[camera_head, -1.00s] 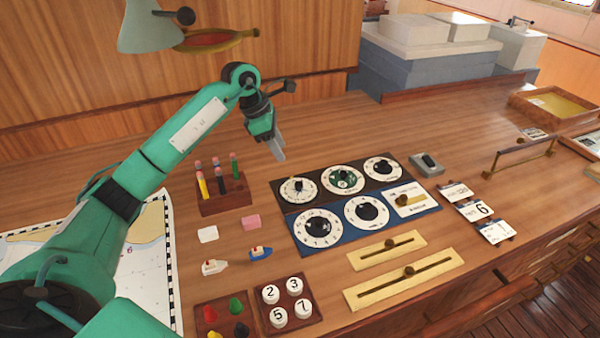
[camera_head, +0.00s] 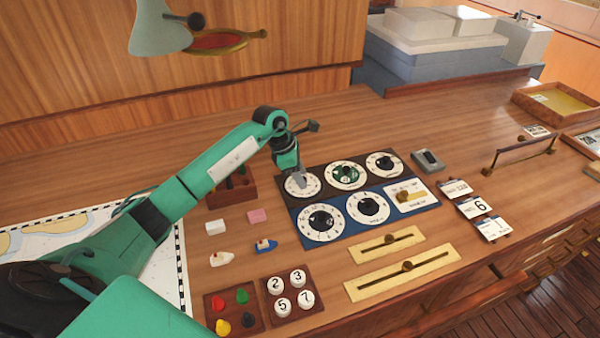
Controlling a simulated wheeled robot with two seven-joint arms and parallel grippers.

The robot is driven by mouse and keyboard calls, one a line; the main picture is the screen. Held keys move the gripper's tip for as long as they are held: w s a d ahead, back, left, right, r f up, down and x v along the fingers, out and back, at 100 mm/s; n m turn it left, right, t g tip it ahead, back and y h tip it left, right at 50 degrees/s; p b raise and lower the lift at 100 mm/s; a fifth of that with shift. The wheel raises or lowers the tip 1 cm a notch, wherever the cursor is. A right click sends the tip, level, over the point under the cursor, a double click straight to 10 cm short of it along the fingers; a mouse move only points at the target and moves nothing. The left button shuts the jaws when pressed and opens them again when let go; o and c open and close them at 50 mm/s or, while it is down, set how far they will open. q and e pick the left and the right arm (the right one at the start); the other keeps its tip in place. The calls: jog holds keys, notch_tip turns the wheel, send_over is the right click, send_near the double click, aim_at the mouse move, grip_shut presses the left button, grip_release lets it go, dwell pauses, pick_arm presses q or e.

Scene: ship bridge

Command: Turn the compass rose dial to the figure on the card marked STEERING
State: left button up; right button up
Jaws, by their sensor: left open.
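My left gripper (camera_head: 299,181) is open and points down over the top-left dial (camera_head: 303,191) of the dark panel. Its fingers cover the middle of that dial, and I cannot tell whether they touch its knob. A dial with a green centre (camera_head: 346,175) and another white dial (camera_head: 384,164) sit to its right. Which one is the compass rose is too small to read. Three white cards lie at the right: an upper card (camera_head: 455,189), a middle card with a 6 (camera_head: 473,207) and a lower card (camera_head: 492,228). Their headings are too small to read. My right gripper is not in view.
Brass sliders (camera_head: 387,245), number buttons (camera_head: 290,290) and coloured pegs (camera_head: 233,310) are nearer. A pen block (camera_head: 229,199) stands behind my left arm.

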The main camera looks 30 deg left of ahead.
pick_arm(q)
grip_shut()
jog(key=shift+n, duration=0.3)
jog(key=shift+f+n+b, duration=0.1)
jog(key=shift+n+b, duration=0.4)
jog(key=shift+b, duration=0.05)
jog(key=n+t+b, duration=0.1)
jog(key=n, duration=0.1)
jog(key=n+y+b, duration=0.1)
jog(key=n, duration=0.1)
jog(key=shift+s+d+t, duration=0.15)
jog(key=shift+t, duration=0.25)
jog(key=n+y+b, duration=0.1)
jog(key=n+b, duration=0.1)
jog(key=n, duration=0.1)
jog(key=shift+d+n+y, duration=0.1)
jog(key=shift+n+y, duration=0.2)
jog(key=shift+d+n+t+y+b, duration=0.1)
jog(key=shift+n+t+y+b, duration=0.3)
jog(key=shift+n+b, duration=0.65)
jog(key=shift+n, duration=0.45)
